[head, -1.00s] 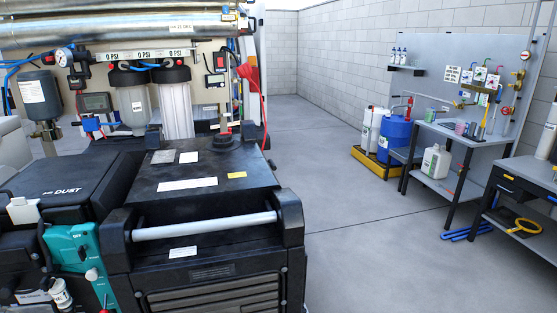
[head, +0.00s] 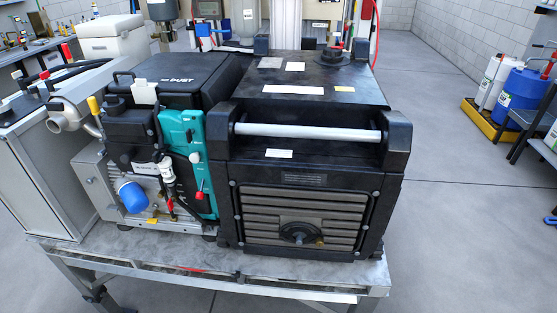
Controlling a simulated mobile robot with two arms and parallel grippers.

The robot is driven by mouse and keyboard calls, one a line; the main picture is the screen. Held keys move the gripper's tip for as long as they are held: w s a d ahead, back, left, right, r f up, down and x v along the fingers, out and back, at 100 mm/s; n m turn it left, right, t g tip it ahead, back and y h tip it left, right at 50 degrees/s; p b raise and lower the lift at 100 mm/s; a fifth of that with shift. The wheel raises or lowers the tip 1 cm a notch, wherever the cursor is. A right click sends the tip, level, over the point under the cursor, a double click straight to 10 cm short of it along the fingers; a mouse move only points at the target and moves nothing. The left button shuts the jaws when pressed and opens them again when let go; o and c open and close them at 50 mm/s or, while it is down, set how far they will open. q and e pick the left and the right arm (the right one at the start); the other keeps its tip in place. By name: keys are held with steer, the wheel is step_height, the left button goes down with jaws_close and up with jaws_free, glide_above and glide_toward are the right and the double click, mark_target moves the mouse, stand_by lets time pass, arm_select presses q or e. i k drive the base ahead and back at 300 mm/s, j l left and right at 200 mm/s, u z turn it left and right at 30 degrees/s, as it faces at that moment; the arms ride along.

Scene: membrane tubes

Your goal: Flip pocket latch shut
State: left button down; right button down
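Neither of my grippers is in the head view. No part that I can surely name as the pocket latch shows. A black machine (head: 345,187) with a pale handle bar (head: 300,131) and a ribbed grey front stands on a metal table (head: 235,262). A dark round fitting (head: 299,233) sits low on that front; I cannot tell what it is. To its left stands a machine with a teal panel (head: 181,140), a red-tipped lever (head: 200,187) and a blue round cap (head: 133,196).
A grey metal cabinet (head: 40,185) with hoses stands at the left. A blue drum (head: 524,93) stands on a yellow tray (head: 492,125) at the far right. The floor (head: 450,215) right of the table is clear. A workbench (head: 32,50) is at the back left.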

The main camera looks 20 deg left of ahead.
mark_target(238, 276)
steer(key=i+j+u, duration=0.15)
steer(key=u, duration=0.8)
